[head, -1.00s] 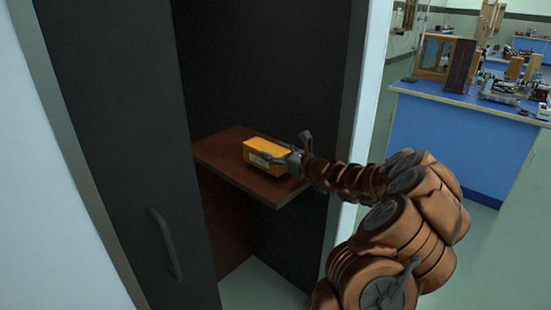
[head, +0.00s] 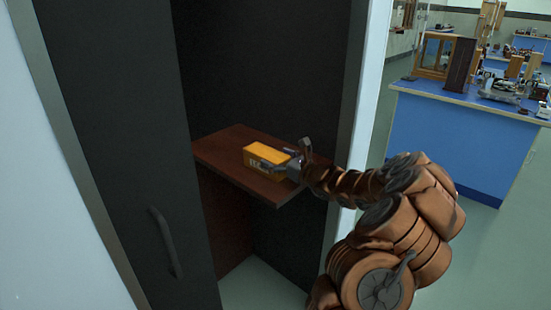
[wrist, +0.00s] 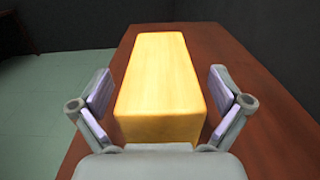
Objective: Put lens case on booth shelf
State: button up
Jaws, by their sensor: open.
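The lens case, a yellow-orange box (head: 263,160), rests on the reddish-brown booth shelf (head: 230,146) inside a dark booth. In the wrist view the case (wrist: 160,85) lies lengthwise ahead of my gripper, on the shelf's wooden top (wrist: 245,125). My gripper (head: 276,161) is at the near right end of the case. In the wrist view my gripper (wrist: 160,92) is open, with one finger on each side of the case and a visible gap on both sides. The case's underside is hidden.
The booth's dark door (head: 125,150) with a handle (head: 165,243) stands open at the left. A pale door frame edge (head: 365,110) is close to my arm on the right. A blue bench (head: 450,140) with instruments stands beyond. Open floor lies below the shelf.

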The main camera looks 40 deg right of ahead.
jog(key=v, duration=1.2)
jog(key=shift+b, duration=0.45)
jog(key=shift+r, duration=0.1)
